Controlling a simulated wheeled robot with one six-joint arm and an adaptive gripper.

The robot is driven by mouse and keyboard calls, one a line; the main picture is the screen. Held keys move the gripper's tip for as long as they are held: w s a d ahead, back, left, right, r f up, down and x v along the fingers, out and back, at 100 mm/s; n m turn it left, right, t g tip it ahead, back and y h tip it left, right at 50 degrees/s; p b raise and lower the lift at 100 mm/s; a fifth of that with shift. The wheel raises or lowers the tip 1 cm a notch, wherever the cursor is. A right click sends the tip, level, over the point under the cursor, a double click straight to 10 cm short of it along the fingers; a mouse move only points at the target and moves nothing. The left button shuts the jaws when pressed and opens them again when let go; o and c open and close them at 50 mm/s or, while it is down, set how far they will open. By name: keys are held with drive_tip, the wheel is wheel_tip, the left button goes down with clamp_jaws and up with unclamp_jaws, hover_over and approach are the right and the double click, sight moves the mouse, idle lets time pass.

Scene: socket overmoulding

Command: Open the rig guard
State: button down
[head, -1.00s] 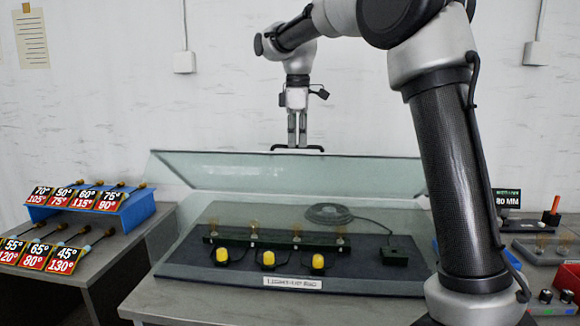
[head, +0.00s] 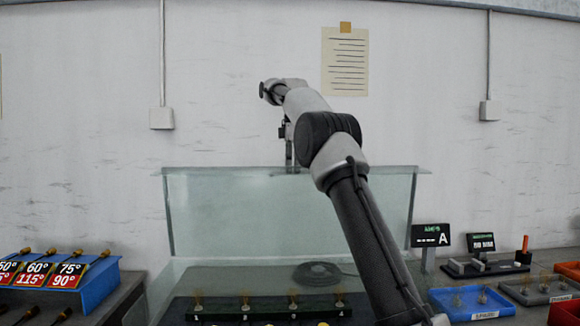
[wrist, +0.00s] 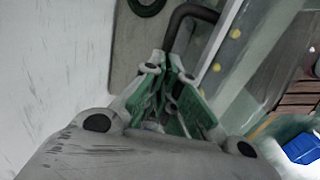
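The rig guard (head: 225,215) is a clear, greenish panel standing raised, close to upright, behind the rig in the head view. My gripper (head: 290,168) is at the middle of its top edge. In the wrist view, the fingers of my gripper (wrist: 172,62) are close together at the dark, bent guard handle (wrist: 176,32) and appear closed around it. The fingers hide part of the handle. The rig's dark base (head: 262,308) carries a row of several small brass-coloured pieces and shows only partly at the bottom of the head view.
A blue rack (head: 98,290) with angle cards stands at left. At right are a blue tray (head: 472,302), a grey tray (head: 540,290), a display marked A (head: 430,236) and a smaller display (head: 480,242). The white wall (head: 90,120) is behind the guard.

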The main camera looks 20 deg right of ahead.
drive_tip(key=shift+w+d+f+g, duration=0.15)
drive_tip(key=shift+w+f, duration=0.1)
drive_tip(key=shift+f, duration=0.4)
drive_tip(key=shift+w+d+f+g, duration=0.15)
drive_tip(key=shift+w+f, duration=0.1)
drive_tip(key=shift+f, duration=0.35)
drive_tip(key=shift+a, duration=0.1)
drive_tip(key=c, duration=1.7)
unclamp_jaws()
drive_tip(key=shift+o, duration=0.9)
drive_tip(key=shift+w+f, duration=0.1)
drive_tip(key=shift+w, duration=0.2)
drive_tip(key=shift+s, duration=0.1)
